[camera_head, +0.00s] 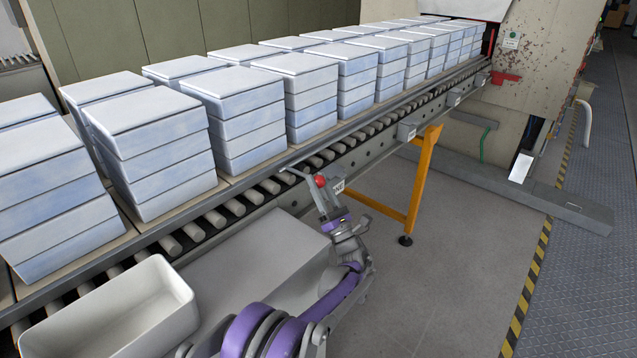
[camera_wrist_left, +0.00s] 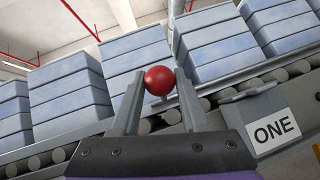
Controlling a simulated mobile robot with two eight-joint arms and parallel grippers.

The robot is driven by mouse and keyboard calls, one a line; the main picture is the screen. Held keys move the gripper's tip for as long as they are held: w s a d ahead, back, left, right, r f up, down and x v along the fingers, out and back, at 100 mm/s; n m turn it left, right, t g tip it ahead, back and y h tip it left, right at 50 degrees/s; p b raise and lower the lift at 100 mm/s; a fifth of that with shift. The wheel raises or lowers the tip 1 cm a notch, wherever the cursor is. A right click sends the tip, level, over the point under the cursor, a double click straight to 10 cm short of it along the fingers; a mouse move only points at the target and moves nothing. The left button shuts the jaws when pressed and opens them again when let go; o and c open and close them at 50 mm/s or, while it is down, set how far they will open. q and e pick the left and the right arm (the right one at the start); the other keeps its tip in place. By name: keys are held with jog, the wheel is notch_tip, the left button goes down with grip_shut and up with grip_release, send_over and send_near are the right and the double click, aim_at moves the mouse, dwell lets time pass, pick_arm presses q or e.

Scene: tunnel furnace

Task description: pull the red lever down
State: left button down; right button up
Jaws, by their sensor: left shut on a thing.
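The red lever's round knob (camera_head: 320,181) shows in the head view at the side of the roller conveyor, beside a small label. In the left wrist view the red knob (camera_wrist_left: 159,80) sits between the tips of my two grey fingers. My left gripper (camera_head: 324,190) is shut on this knob, with a finger on either side of it. The lever's shaft is mostly hidden by the knob and fingers, so its angle is hard to tell. My right gripper is in neither view.
Stacks of pale blue-white blocks (camera_head: 245,105) stand on the roller conveyor (camera_head: 245,205). A white "ONE" label (camera_wrist_left: 273,131) is right of the knob. A yellow support leg (camera_head: 423,180) stands to the right. A white open bin (camera_head: 165,285) is at lower left. Grey floor at right is clear.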

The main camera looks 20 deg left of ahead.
pick_arm(q)
jog(key=shift+f+m+t, duration=0.3)
dwell(0.4)
jog(key=shift+c, duration=2.2)
grip_release()
jog(key=shift+w+a, duration=0.1)
jog(key=shift+w, duration=0.05)
jog(key=v, duration=1.1)
jog(key=shift+b, duration=0.4)
